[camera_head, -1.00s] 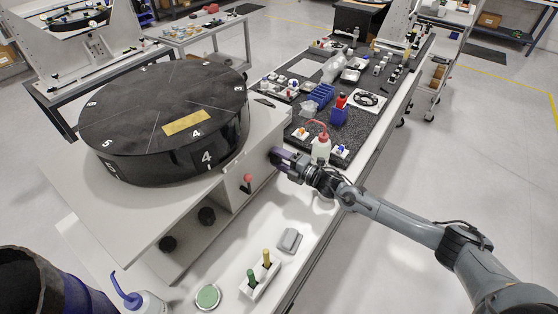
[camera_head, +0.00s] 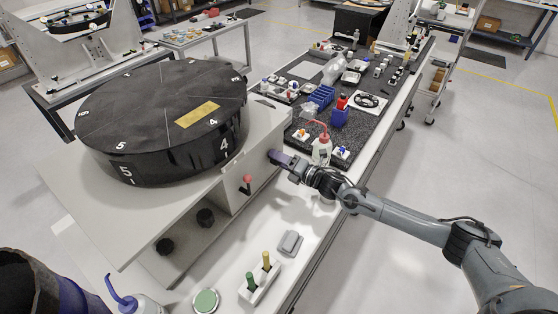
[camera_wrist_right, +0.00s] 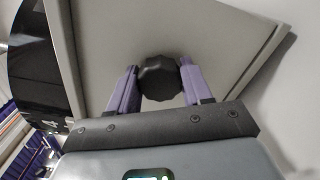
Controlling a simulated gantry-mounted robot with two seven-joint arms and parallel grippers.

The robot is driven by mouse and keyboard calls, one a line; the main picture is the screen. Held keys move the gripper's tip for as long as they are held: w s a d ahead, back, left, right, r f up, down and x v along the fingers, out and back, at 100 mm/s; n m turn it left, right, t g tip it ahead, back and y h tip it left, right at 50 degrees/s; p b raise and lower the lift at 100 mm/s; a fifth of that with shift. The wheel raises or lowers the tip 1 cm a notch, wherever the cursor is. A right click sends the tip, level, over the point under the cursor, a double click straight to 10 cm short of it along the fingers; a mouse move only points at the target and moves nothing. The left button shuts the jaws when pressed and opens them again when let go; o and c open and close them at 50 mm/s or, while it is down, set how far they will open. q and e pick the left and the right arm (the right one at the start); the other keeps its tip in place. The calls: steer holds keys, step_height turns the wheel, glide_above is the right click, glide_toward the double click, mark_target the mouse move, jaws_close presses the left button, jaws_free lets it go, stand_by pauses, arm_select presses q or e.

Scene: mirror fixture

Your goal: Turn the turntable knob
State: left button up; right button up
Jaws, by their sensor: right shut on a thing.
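The turntable (camera_head: 150,110) is a large black drum with white numbers and a gold label on top. It sits on a grey base box (camera_head: 85,205) at the left of the head view. The black, ribbed turntable knob (camera_wrist_right: 158,78) is on a light grey panel of the base. In the right wrist view it lies between the two purple fingers of my right gripper (camera_wrist_right: 160,85), which is shut on it. In the head view my right gripper (camera_head: 273,156) reaches the base's right side and hides the knob. My left gripper is not in view.
Two more black knobs (camera_head: 206,217) and a red-tipped lever (camera_head: 247,180) are on the base's front. A wash bottle (camera_head: 321,150) stands close to my right gripper. A holder with green and yellow handles (camera_head: 260,278) and a grey block (camera_head: 289,243) lie on the white bench.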

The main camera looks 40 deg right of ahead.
steer(key=shift+d+f, duration=0.1)
steer(key=shift+d, duration=0.15)
steer(key=o, duration=1)
steer(key=shift+a, duration=0.1)
steer(key=shift+p+v, duration=0.4)
steer(key=shift+v, duration=5.05)
steer(key=shift+w, duration=0.1)
